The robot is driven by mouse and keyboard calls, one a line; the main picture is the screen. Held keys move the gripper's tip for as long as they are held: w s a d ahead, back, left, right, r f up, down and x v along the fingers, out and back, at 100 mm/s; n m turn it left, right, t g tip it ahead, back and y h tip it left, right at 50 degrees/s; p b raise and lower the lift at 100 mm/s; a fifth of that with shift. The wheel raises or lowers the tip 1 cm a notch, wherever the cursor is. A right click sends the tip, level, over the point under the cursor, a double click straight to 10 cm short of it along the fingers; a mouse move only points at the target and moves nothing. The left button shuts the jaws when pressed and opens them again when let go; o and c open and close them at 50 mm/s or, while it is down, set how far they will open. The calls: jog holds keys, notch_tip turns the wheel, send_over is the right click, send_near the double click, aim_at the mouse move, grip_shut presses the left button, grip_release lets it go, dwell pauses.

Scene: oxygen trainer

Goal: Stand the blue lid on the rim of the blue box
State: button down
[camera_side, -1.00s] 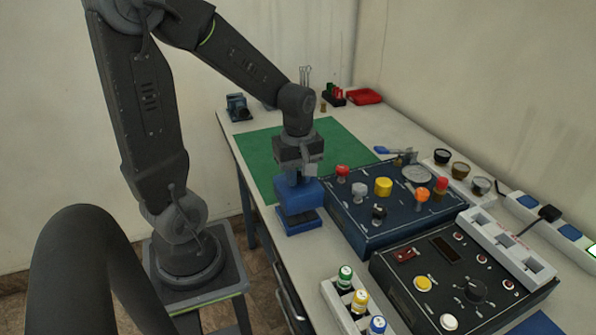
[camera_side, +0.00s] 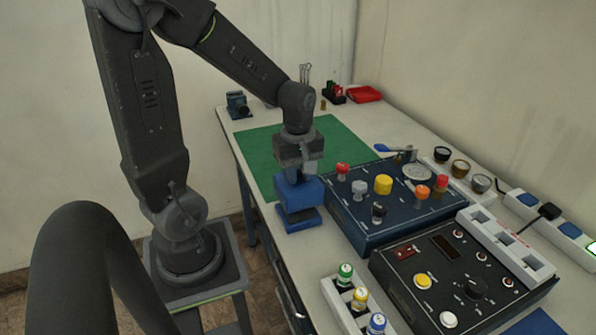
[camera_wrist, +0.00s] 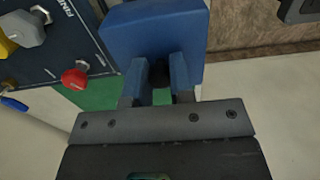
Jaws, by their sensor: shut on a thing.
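My gripper (camera_side: 300,172) is shut on the blue lid (camera_side: 299,192), gripping its raised handle from above. In the wrist view the fingers (camera_wrist: 160,90) close on the handle, and the broad blue plate of the lid (camera_wrist: 155,32) lies beyond them. The blue box (camera_side: 298,223) stands on the table just below the lid in the side view. The lid hides much of the box's top, and I cannot tell whether the two touch. The wrist view does not clearly show the box.
A dark blue panel (camera_side: 350,229) with coloured knobs stands close on the right. A black control unit (camera_side: 405,285) and a white holder with bottles (camera_side: 335,300) are nearer. A green mat (camera_side: 258,155) lies behind. The table's left edge is close to the box.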

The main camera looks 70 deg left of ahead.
aim_at(298, 187)
jog(key=shift+f, duration=0.25)
jog(key=shift+f, duration=0.75)
jog(key=shift+f, duration=0.35)
jog(key=shift+f, duration=0.7)
jog(key=shift+f, duration=0.1)
jog(key=c, duration=0.9)
grip_release()
